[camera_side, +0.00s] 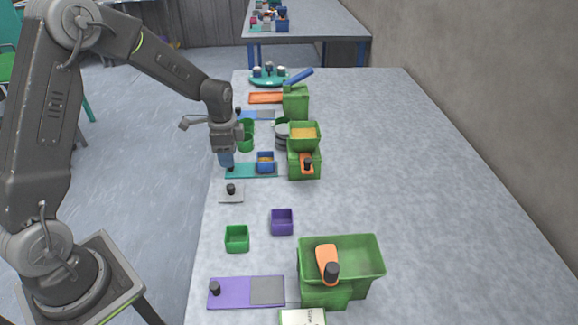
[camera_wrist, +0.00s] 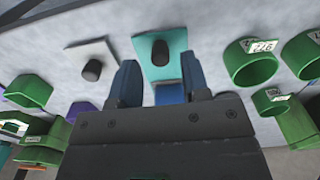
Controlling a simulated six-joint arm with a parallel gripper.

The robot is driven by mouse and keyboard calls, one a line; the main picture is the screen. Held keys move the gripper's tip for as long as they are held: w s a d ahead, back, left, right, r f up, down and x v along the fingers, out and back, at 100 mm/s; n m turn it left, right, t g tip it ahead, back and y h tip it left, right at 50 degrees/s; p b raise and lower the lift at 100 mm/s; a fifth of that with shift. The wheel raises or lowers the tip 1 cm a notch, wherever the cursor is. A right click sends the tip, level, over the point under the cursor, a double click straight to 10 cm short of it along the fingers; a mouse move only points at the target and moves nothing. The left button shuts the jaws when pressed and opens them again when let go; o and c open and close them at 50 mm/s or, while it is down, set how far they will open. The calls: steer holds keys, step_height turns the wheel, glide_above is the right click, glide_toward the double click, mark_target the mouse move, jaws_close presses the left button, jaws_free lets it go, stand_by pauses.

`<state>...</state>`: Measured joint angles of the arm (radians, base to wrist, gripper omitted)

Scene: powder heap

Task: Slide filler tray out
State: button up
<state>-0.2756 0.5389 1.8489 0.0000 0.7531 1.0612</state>
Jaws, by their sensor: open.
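A teal sliding tray (camera_side: 240,173) with a black knob lies at the left edge of the table, by a green hopper. A small blue cup (camera_side: 265,167) with orange-yellow contents stands on it. My gripper (camera_side: 227,163) points down over the knob end of this tray. In the wrist view my open blue fingers (camera_wrist: 161,78) are apart, and the black knob (camera_wrist: 160,55) appears between their lines, just past the tips. Nothing is held. The blue cup is partly hidden by my gripper in the wrist view. No label naming the filler tray is readable.
A grey plate with a knob (camera_side: 231,193) lies just nearer. Green hoppers (camera_side: 304,165) (camera_side: 342,262) stand to the right. Green (camera_side: 237,238) and purple (camera_side: 282,221) cups and a purple tray (camera_side: 230,293) lie in front. The table's right side is clear.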

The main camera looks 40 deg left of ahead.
steer(key=shift+r, duration=2.5)
steer(key=shift+d+r, duration=0.1)
steer(key=shift+r, duration=0.05)
steer(key=s+d+r+n+t, duration=0.1)
steer(key=s+d+r+n, duration=0.15)
steer(key=s+r, duration=0.2)
steer(key=s+d+r+n+t, duration=0.1)
steer(key=s+d+r, duration=0.25)
steer(key=r, duration=0.25)
steer(key=s+d+r+n+t, duration=0.1)
steer(key=s+d+r+n, duration=0.1)
steer(key=s, duration=0.5)
steer(key=s+d+r+n+t, duration=0.2)
steer(key=s+d+n, duration=0.1)
steer(key=s, duration=0.4)
steer(key=shift+d+t, duration=0.3)
steer(key=shift+d, duration=0.05)
